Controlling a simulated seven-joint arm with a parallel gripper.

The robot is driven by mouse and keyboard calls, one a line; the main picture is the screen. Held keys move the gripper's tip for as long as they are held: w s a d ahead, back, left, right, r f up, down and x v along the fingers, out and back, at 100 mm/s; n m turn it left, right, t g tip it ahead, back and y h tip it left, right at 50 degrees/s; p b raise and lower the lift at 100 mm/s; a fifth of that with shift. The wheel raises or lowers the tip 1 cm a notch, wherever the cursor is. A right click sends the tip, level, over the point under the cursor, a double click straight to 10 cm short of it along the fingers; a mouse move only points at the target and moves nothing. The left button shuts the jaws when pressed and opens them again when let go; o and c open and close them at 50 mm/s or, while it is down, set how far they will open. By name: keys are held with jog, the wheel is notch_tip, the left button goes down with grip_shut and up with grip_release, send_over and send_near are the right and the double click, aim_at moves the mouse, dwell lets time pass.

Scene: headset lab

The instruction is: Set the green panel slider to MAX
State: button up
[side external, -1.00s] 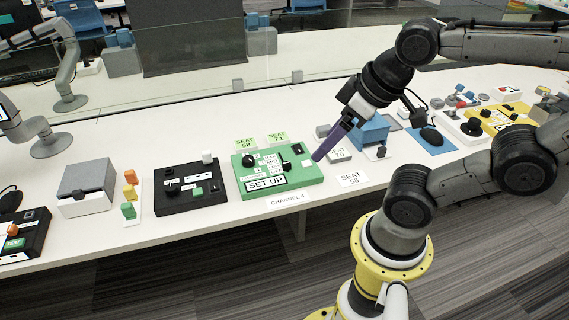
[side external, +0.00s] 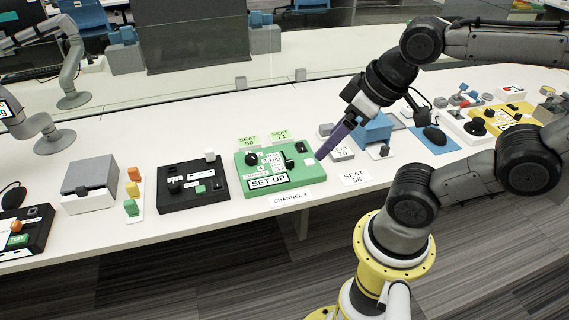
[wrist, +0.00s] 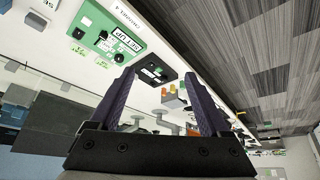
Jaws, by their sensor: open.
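The green panel (side external: 300,176) lies on the white bench, marked SET UP. On it are a round black knob (side external: 251,159), a small black slider handle (side external: 289,165) beside white labels, and a black switch (side external: 300,147) at the far right. The labels' lettering is too small to read surely, so I cannot tell the slider's setting. My gripper (side external: 319,158) is tilted down at the panel's right edge, its purple fingers apart from the slider; contact with the panel is unclear. In the wrist view my gripper (wrist: 158,76) is open and empty, with the green panel (wrist: 92,18) at upper left.
A black panel (side external: 212,196) sits left of the green one, with orange and green blocks (side external: 132,190) and a grey box (side external: 90,186) further left. Seat cards and a blue box (side external: 374,130) stand to the right. A CHANNEL card (side external: 291,198) lies at the front.

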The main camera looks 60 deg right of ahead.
jog(key=shift+c, duration=0.2)
dwell(0.3)
jog(key=shift+c, duration=1)
notch_tip(320, 180, up, 2)
jog(key=w+r+m, duration=0.1)
jog(key=w, duration=0.2)
jog(key=m+g, duration=0.6)
jog(key=m, duration=0.2)
send_over(290, 161)
notch_tip(290, 161, down, 18)
notch_tip(290, 161, down, 13)
jog(key=shift+w+f, duration=0.1)
grip_shut()
